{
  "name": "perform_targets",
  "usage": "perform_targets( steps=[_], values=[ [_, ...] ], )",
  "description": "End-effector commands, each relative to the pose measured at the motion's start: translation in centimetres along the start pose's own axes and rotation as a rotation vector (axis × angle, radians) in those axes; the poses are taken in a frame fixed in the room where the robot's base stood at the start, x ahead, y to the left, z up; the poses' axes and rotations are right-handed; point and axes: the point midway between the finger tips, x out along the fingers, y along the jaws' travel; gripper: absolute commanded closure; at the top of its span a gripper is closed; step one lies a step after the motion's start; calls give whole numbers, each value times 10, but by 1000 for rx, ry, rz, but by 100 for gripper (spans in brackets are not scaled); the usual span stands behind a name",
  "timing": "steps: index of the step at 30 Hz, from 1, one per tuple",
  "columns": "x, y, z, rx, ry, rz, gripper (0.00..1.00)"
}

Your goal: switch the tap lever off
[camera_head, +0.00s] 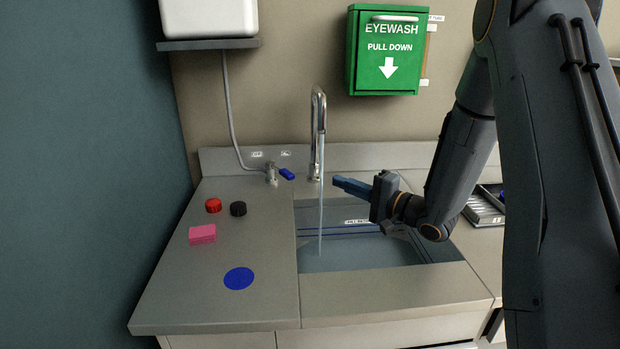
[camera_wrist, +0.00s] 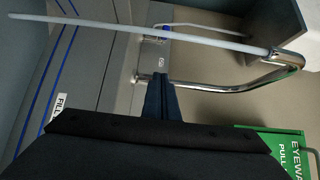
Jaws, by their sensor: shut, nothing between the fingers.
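The tap's blue lever (camera_head: 287,173) sits on a small grey valve body (camera_head: 271,176) left of the sink and points right, below the right of two small labels. The chrome spout (camera_head: 318,105) is upright behind the sink, and a stream of water (camera_head: 320,215) runs from it into the basin. In the wrist view the spout (camera_wrist: 285,62) and stream (camera_wrist: 120,30) cross above my fingers. The lever shows small there (camera_wrist: 154,39).
The sink (camera_head: 360,255) has blue lines on its wall. A red knob (camera_head: 213,205), black knob (camera_head: 238,209), pink block (camera_head: 202,234) and blue disc (camera_head: 239,278) are on the left counter. A green eyewash box (camera_head: 386,52) hangs above. A tray (camera_head: 482,210) is right.

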Motion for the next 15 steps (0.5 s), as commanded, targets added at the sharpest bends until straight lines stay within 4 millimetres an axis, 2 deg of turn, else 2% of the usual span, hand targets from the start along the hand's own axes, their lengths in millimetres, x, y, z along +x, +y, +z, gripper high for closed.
perform_targets(
  steps=[5, 15],
  values=[
    [19, -1, 2, -2, -4, 0, 100],
    [85, -1, 3, -2, -7, 0, 100]
  ],
)
